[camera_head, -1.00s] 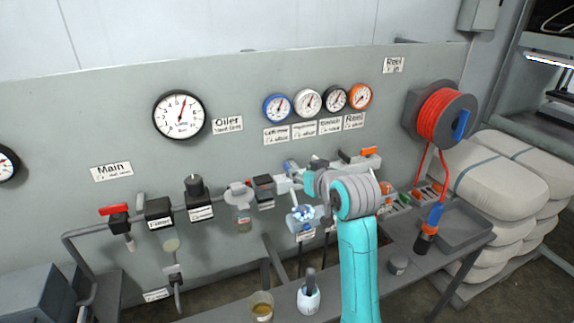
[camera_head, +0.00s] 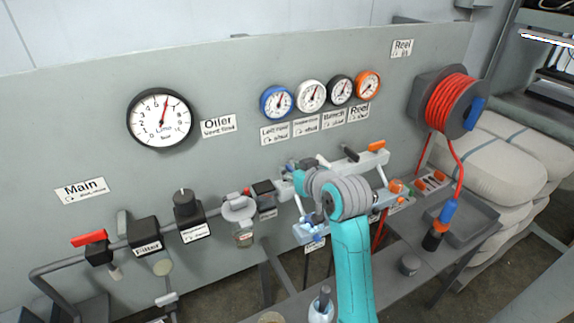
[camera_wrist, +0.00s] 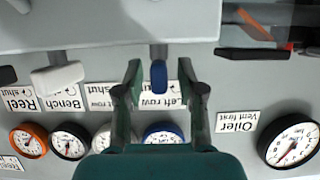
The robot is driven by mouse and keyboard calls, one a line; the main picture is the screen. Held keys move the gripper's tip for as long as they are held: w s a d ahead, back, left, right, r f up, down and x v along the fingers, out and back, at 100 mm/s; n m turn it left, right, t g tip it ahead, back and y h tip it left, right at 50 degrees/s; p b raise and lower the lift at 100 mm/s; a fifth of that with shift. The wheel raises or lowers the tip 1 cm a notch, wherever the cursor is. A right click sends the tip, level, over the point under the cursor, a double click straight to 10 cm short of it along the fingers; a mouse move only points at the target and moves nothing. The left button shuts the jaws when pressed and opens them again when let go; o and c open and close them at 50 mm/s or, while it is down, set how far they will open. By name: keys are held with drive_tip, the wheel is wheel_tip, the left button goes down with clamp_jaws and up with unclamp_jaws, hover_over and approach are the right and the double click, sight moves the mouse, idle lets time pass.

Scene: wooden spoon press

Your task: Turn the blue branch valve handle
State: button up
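The blue branch valve handle (camera_wrist: 159,76) is a short, rounded blue lever on a grey stem in the wrist view, in front of the "Left row" label (camera_wrist: 165,96). My gripper (camera_wrist: 160,80) is open, with one finger on each side of the handle and gaps visible between handle and fingers. It looks empty; whether either finger touches is not clear. In the head view my wrist and forearm (camera_head: 345,200) stand before the branch manifold, and the fingertips and most of the blue handle are hidden or too small to make out.
A whitish handle (camera_wrist: 58,77) stands beside my gripper in the wrist view. A black handle (camera_head: 349,153) and an orange handle (camera_head: 376,146) are farther right in the head view. Gauges line the panel above. The bench (camera_head: 385,290) holds small containers; a red hose reel (camera_head: 447,103) is at right.

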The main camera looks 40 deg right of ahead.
clamp_jaws()
drive_tip(key=shift+m+h, duration=0.3)
drive_tip(key=shift+h, duration=0.1)
drive_tip(key=m+g+h, duration=0.1)
drive_tip(key=m, duration=0.1)
drive_tip(key=m+g+h, duration=0.1)
drive_tip(key=h, duration=0.1)
drive_tip(key=shift+w+a+m+h, duration=0.1)
drive_tip(key=shift+a+m+h, duration=0.05)
drive_tip(key=shift+m+h, duration=0.2)
drive_tip(key=m+g+h, duration=0.4)
drive_tip(key=m+g, duration=0.2)
idle(0.5)
unclamp_jaws()
